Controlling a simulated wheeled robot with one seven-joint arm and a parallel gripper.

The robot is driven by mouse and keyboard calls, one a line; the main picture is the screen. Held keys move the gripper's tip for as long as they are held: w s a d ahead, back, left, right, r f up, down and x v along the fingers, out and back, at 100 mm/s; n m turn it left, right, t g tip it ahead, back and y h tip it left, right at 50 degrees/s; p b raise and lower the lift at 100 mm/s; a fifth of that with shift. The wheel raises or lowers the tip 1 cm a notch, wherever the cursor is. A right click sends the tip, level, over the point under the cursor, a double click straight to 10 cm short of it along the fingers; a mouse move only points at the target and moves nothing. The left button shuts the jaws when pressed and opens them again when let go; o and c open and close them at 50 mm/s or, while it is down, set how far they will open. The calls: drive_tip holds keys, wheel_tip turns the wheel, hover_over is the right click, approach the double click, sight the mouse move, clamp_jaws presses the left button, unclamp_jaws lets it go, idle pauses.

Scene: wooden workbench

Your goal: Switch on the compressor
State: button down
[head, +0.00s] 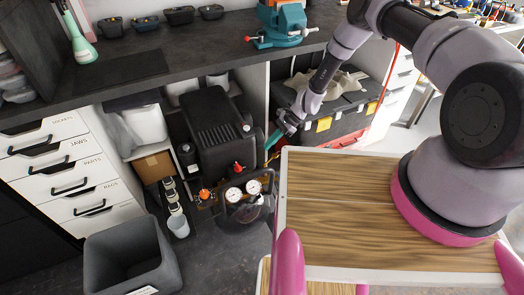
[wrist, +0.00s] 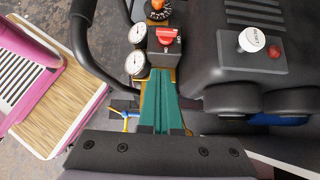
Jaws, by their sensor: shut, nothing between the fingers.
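The compressor (head: 212,130) is a black machine under the counter in the head view. Its front carries two round gauges (head: 234,194), a red knob (head: 238,168) and an orange knob (head: 204,194). In the wrist view, a red rotary switch (wrist: 167,36) sits on a grey box beside the gauges (wrist: 138,34). A white button marked RESET (wrist: 251,39) and a small red button (wrist: 274,52) are on the black housing. My gripper (wrist: 161,72) is shut and empty, its teal fingers pointing at the grey box; I cannot tell whether they touch it. It also shows right of the compressor in the head view (head: 268,147).
A dark toolbox (head: 340,115) stands right of the compressor. White drawers (head: 60,165) and a grey bin (head: 130,255) are at left. The dark countertop (head: 160,65) hangs above, with a teal vise (head: 283,22). A black bar (wrist: 82,25) curves near my fingers.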

drive_tip(key=shift+w+d, duration=0.3)
drive_tip(key=shift+w, duration=0.05)
approach(241, 170)
wheel_tip(241, 170, down, 4)
drive_tip(key=a, duration=0.1)
drive_tip(key=s+a, duration=0.1)
drive_tip(key=a, duration=0.1)
drive_tip(key=shift+s, duration=0.3)
drive_tip(key=shift+s+a, duration=0.2)
drive_tip(key=shift+a, duration=0.25)
